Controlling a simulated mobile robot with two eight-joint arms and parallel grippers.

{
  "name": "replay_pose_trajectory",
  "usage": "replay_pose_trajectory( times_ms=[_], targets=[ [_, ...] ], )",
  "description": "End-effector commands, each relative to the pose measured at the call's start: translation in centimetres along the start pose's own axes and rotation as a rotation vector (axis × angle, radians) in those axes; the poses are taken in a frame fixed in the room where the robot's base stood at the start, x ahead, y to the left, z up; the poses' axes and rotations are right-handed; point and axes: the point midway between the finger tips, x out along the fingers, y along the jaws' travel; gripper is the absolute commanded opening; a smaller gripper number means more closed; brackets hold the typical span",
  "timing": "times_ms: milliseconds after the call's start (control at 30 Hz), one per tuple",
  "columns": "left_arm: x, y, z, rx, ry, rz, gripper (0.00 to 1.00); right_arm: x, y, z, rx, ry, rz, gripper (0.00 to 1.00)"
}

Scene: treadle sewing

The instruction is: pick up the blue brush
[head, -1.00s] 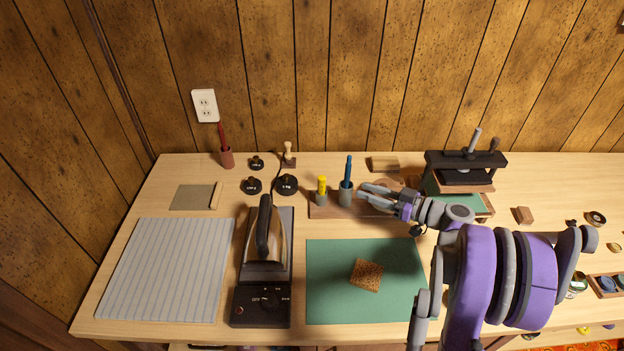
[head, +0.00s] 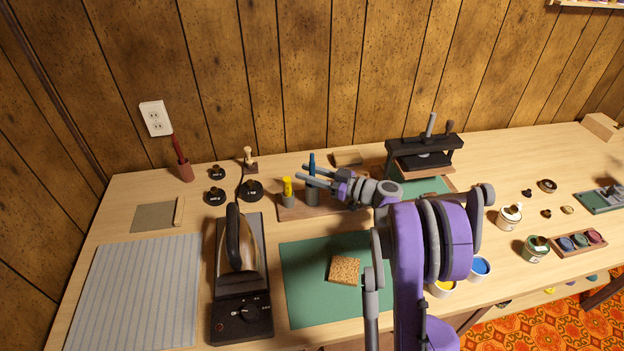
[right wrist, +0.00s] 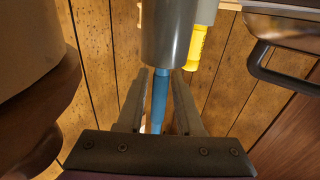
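The blue brush (head: 311,160) stands upright in a grey cup (head: 312,192) on a wooden holder at the back of the table. My right gripper (head: 301,172) is at the height of the brush handle, above the cup rim, with its fingers pointing left. In the right wrist view the blue brush (right wrist: 159,98) runs between the two open fingers, with a gap on each side. The grey cup (right wrist: 172,30) shows just past the fingertips there. The brush's lower end is hidden in the cup. My left gripper is not in view.
A yellow brush (head: 287,186) stands in another cup just left. A black press (head: 425,155) is to the right, and an iron (head: 238,240) is at the front left. A green mat (head: 305,290) with a cork-coloured block (head: 345,270) lies in front.

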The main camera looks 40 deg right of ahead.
Motion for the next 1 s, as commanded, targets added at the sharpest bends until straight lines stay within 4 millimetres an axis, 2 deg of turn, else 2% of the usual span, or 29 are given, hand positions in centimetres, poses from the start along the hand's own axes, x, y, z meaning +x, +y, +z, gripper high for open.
replay_pose_trajectory(
  times_ms=[33, 133, 367, 500, 567, 1000],
  targets=[
    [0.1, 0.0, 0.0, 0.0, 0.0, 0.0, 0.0, 0.9, -0.1, 0.0, 0.0, 0.0, -0.004, 0.35],
    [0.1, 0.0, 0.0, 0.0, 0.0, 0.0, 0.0, 1.9, 0.0, 0.0, 0.0, 0.0, -0.001, 0.35],
    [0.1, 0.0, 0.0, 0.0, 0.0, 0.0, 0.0, 2.1, 0.0, 0.0, 0.0, 0.0, 0.0, 0.33],
    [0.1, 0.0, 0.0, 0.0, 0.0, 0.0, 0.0, 2.1, 0.0, 0.0, 0.0, 0.0, 0.0, 0.08],
    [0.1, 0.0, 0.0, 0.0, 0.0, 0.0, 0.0, 2.1, 0.0, 0.0, 0.0, 0.0, 0.0, 0.0],
    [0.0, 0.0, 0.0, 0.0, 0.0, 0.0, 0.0, 2.1, 0.0, -0.3, 0.0, 0.0, 0.0, 0.0]
  ],
)
